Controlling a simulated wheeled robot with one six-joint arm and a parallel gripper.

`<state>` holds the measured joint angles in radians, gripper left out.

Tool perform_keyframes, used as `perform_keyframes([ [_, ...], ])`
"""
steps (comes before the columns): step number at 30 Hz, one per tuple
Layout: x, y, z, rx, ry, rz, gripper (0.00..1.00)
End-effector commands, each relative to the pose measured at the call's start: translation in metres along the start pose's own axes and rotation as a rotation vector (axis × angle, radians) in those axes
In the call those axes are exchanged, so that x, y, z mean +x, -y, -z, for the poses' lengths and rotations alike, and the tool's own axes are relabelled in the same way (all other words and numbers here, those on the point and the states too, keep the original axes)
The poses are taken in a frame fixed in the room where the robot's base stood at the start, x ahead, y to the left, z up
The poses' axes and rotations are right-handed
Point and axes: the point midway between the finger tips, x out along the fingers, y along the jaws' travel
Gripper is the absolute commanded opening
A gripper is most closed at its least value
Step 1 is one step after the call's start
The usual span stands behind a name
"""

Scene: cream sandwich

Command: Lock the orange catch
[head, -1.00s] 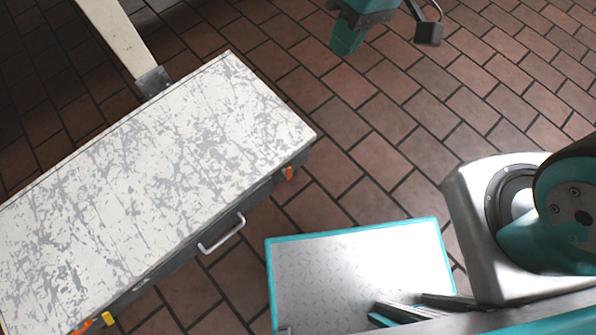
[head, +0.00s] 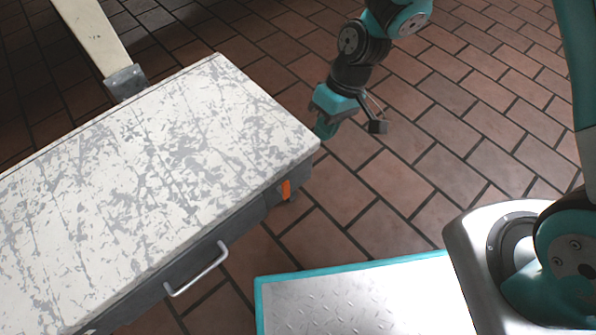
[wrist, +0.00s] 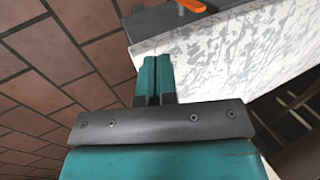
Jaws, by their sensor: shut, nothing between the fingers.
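The orange catch (head: 286,189) sits on the dark front side of the worn white-topped bench, near its right corner. In the wrist view the orange catch (wrist: 191,5) shows at the top edge, partly cut off, beyond my fingertips. My gripper (head: 325,128) is beside the bench's right end, past the corner from the catch and apart from it. In the wrist view my gripper's teal fingers (wrist: 154,66) are closed together with nothing between them, and their tips overlap the bench edge in the picture.
The bench top (head: 150,170) is scratched and bare. A metal handle (head: 196,270) sticks out from the bench front, left of the catch. A beige beam with a grey bracket (head: 125,80) stands behind the bench. Brick-tiled floor (head: 440,170) lies open to the right.

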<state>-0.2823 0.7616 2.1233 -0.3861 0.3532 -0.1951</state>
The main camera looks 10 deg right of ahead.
Motion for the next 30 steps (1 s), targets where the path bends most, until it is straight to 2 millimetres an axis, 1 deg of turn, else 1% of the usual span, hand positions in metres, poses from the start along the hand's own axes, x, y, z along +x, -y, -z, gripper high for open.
perform_keyframes([
  [4,0.008,-0.001,0.0,0.0,0.001,0.0,0.0],
  [7,0.024,-0.001,-0.001,0.0,0.002,0.001,0.0],
  [15,0.084,-0.003,-0.001,0.0,0.003,0.001,0.0],
  [19,0.109,-0.002,-0.001,-0.001,0.001,0.0,0.0],
  [21,0.111,0.011,0.001,-0.007,-0.002,0.0,0.0],
  [24,0.114,0.024,0.0,-0.005,-0.001,0.0,0.0],
  [30,0.116,0.036,0.0,0.0,0.0,0.0,0.0],
])
